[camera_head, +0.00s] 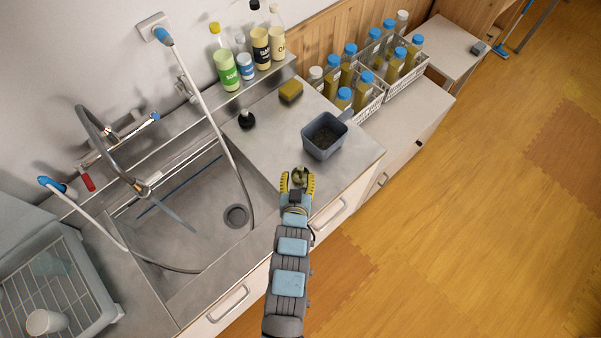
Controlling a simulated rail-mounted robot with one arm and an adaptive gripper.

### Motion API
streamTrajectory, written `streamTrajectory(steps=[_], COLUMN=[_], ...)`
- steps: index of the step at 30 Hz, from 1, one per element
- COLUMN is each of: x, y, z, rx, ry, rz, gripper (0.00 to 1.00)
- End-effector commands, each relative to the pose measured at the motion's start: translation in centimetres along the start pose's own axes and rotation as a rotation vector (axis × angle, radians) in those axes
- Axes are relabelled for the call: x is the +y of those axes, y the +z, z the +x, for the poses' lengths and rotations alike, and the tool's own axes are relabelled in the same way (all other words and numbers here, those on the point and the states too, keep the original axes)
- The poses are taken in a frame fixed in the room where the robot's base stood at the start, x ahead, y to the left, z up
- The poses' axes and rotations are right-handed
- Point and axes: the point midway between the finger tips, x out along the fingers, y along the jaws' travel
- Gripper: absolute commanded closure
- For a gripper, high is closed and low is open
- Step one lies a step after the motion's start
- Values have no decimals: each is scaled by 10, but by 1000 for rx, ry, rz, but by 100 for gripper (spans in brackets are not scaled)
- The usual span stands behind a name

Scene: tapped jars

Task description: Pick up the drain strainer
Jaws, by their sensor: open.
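My gripper (298,178), with yellow fingers, is open over the front edge of the steel counter, just in front of a grey-blue square container. A small, round, olive-grey thing (300,174) shows between the fingers. It may be the drain strainer, but it is too small and too covered to be sure. I cannot tell whether the fingers touch it. The grey-blue container (323,149) has a handle at its upper right and dark contents. A round dark drain (237,216) lies in the sink floor.
The sink (190,250) lies left of my gripper, with a faucet and hose. A yellow sponge (291,90) and a black-topped item (246,120) sit farther back. Crates of blue-capped bottles (384,85) stand right. Counter between sink and container is mostly clear.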

Motion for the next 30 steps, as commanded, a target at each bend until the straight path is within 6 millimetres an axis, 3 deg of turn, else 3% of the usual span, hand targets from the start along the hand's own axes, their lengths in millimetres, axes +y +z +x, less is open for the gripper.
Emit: streamTrajectory(steps=[18, 26, 27, 30], x=[5, 5, 5, 4], y=[3, 3, 3, 3], z=[49, 51, 51, 51], rx=[-1, 0, 1, 1], ry=[1, 0, 0, 0], rz=[0, 0, 0, 0], gripper=[46, 46, 49, 77])
